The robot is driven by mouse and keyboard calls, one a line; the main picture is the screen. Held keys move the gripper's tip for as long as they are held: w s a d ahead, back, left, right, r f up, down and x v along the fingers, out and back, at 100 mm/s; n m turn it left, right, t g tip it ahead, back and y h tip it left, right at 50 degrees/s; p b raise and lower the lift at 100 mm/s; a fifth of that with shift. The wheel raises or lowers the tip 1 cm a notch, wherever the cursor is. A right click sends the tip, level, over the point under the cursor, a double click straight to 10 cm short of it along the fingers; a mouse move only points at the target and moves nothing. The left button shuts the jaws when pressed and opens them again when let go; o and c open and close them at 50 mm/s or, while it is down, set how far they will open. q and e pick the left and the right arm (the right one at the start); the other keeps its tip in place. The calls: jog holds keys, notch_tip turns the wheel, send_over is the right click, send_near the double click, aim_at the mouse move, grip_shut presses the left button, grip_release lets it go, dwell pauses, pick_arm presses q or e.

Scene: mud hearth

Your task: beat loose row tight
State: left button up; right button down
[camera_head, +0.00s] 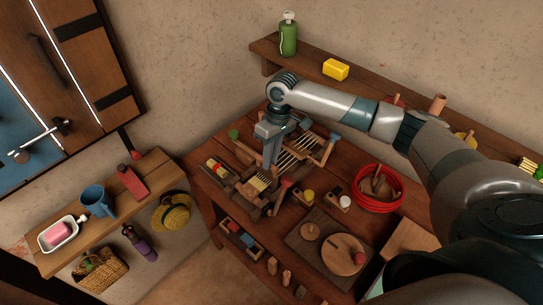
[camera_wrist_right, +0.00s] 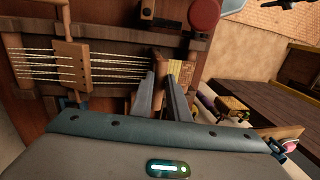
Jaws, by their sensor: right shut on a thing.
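A wooden loom (camera_head: 300,150) stands on the table with pale warp threads; they also show in the wrist view (camera_wrist_right: 110,65), running through a wooden heddle block (camera_wrist_right: 70,66). A short strip of yellowish woven cloth (camera_wrist_right: 181,70) lies at the near end of the warp, seen also in the head view (camera_head: 259,182). My right gripper (camera_wrist_right: 158,90) is over the loom at the cloth's edge, shut on a narrow wooden piece, seemingly the beater (camera_wrist_right: 158,72). The fingers hide most of it, and I cannot tell whether it touches the cloth. My left gripper is not in view.
A red-rimmed bowl (camera_head: 379,202) and a round wooden board (camera_head: 343,254) stand right of the loom. Small cups (camera_head: 345,201) sit close to it. A shelf (camera_head: 390,92) runs along the back wall. A side shelf (camera_head: 130,205) holds a blue mug (camera_head: 95,201).

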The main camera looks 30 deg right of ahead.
jog(key=c, duration=1.7)
grip_release()
jog(key=shift+a, duration=0.25)
jog(key=shift+r, duration=0.1)
jog(key=shift+d+r, duration=0.2)
jog(key=shift+r, duration=0.15)
jog(key=shift+w+d+r+b, duration=0.15)
jog(key=shift+d+r+b, duration=0.5)
jog(key=shift+r, duration=2.05)
jog(key=shift+w+d+r+b, duration=0.25)
jog(key=shift+r+b, duration=0.75)
jog(key=shift+r, duration=1.75)
jog(key=shift+w+d+r+b, duration=0.1)
jog(key=shift+d+r+b, duration=0.55)
jog(key=shift+r, duration=2.05)
jog(key=shift+a, duration=0.15)
